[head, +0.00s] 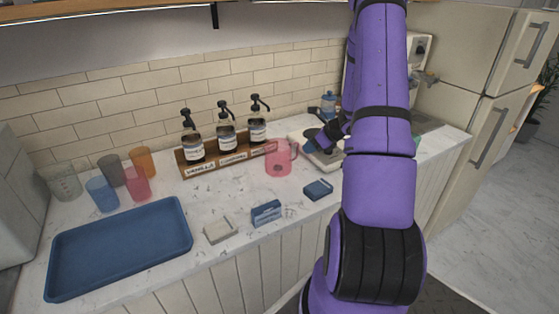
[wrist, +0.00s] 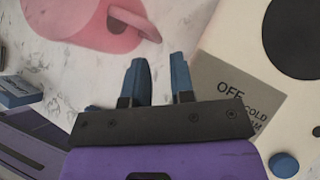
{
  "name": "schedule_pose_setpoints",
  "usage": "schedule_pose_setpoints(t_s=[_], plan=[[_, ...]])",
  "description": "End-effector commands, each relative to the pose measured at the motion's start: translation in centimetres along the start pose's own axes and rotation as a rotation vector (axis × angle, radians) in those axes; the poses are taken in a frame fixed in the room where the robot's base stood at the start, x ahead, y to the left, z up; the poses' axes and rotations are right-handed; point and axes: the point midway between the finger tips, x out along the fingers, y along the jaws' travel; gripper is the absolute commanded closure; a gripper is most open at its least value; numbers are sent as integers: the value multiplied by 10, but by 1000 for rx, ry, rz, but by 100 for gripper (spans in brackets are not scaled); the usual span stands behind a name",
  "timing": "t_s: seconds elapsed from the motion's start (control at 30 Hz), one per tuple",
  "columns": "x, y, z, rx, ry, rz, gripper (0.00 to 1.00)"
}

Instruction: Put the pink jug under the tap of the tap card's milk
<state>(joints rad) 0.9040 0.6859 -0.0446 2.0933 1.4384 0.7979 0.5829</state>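The pink jug (head: 278,158) stands upright on the counter in front of the syrup rack. Its rim and handle also show at the top of the wrist view (wrist: 82,22). My gripper (wrist: 158,82) is open, with a gap between its two blue fingers. Its fingertips are apart from the jug, a little short of the handle side. In the head view, my gripper (head: 314,136) is just right of the jug, partly hidden by my arm.
A pale flat appliance (head: 308,150) with dark discs is beside the jug. A blue tray (head: 120,248) and several coloured cups (head: 137,184) are left.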

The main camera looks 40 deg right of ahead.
Motion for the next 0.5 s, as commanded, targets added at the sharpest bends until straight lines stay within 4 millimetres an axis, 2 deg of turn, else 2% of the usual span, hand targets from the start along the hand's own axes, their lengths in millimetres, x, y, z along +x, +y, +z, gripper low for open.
schedule_pose_setpoints(t_s=[0.33,0.5], plan=[[42,2,-1,0,0,1,77],[52,2,-1,-1,1,0,77]])
